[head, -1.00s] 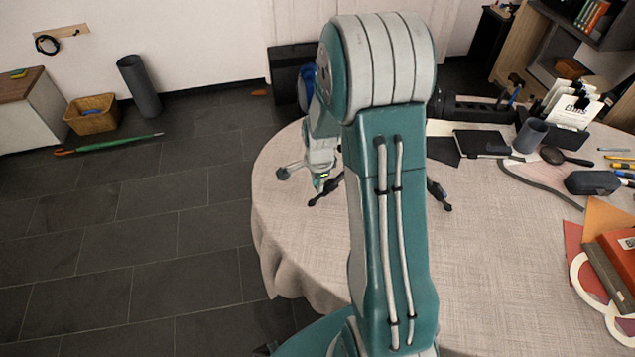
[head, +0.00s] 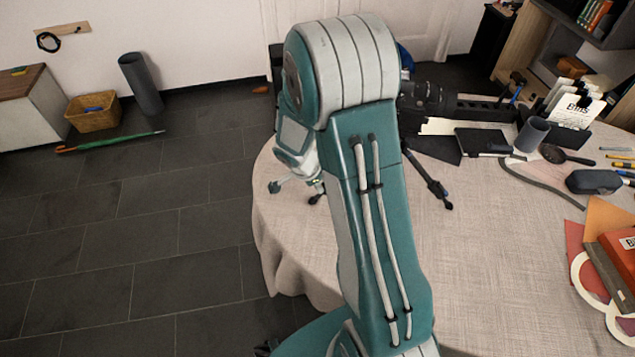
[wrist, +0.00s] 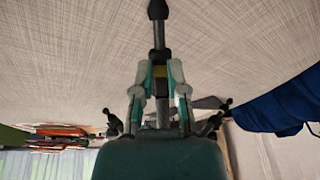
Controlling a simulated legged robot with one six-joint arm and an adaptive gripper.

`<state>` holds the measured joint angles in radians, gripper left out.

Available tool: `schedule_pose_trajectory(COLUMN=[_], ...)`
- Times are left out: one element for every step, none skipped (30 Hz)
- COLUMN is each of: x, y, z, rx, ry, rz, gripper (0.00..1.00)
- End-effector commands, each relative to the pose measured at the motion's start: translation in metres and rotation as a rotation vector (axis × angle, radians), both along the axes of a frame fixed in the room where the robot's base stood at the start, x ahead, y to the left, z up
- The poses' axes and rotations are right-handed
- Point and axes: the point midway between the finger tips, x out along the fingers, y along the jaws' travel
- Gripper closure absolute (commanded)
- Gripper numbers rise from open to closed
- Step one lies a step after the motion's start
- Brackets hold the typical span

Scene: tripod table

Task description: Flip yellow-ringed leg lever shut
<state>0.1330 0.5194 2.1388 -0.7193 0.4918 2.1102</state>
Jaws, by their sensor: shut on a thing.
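The tripod stands on the round table (head: 500,250), partly hidden by my arm in the head view. One dark leg (head: 428,178) shows right of the arm. In the wrist view, the yellow-ringed leg (wrist: 158,35) runs up the picture to a dark foot, with its yellow band (wrist: 160,71) between my fingers. My gripper (wrist: 161,72) is closed around this leg near the band. The lever cannot be told apart from the leg and fingers, so its position is unclear. In the head view my gripper is mostly hidden behind the arm.
A dark book (head: 485,142), a grey cup (head: 531,135), a magnifying glass (head: 562,155) and a dark case (head: 594,181) lie right of the tripod. Blue cloth (wrist: 285,105) hangs at the right in the wrist view. The table's front middle is clear.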

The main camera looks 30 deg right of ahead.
Motion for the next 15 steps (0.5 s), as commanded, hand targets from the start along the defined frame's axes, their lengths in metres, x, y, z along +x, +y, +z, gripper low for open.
schedule_pose_trajectory(x=[0.0012,0.0012,0.0012,0.0014,0.0014,0.0014,0.0016,0.0016,0.0015,0.0015,0.0016,0.0017,0.0019,0.0018,0.0018], y=[0.0016,0.0018,0.0018,0.0016,0.0016,0.0017,0.0018,0.0016,0.0013,0.0014,0.0013,0.0013,0.0013,0.0011,0.0008], z=[-0.0014,-0.0021,-0.0031,-0.0038,-0.0043,-0.0049,-0.0055,-0.0061,-0.0070,-0.0076,-0.0081,-0.0085,-0.0089,-0.0093,-0.0097], rx=[-0.024,-0.040,-0.061,-0.075,-0.090,-0.109,-0.123,-0.136,-0.154,-0.166,-0.178,-0.193,-0.204,-0.213,-0.226], ry=[-0.001,0.000,0.001,0.001,0.001,0.001,0.001,0.002,0.003,0.001,0.002,0.002,0.002,0.002,0.002], rz=[0.004,0.004,0.003,0.002,0.000,-0.001,-0.003,-0.003,-0.005,-0.007,-0.006,-0.008,-0.009,-0.010,-0.012], gripper=[1.00,1.00,1.00,1.00,1.00,1.00,1.00,1.00,1.00,1.00,1.00,1.00,1.00,1.00,1.00])
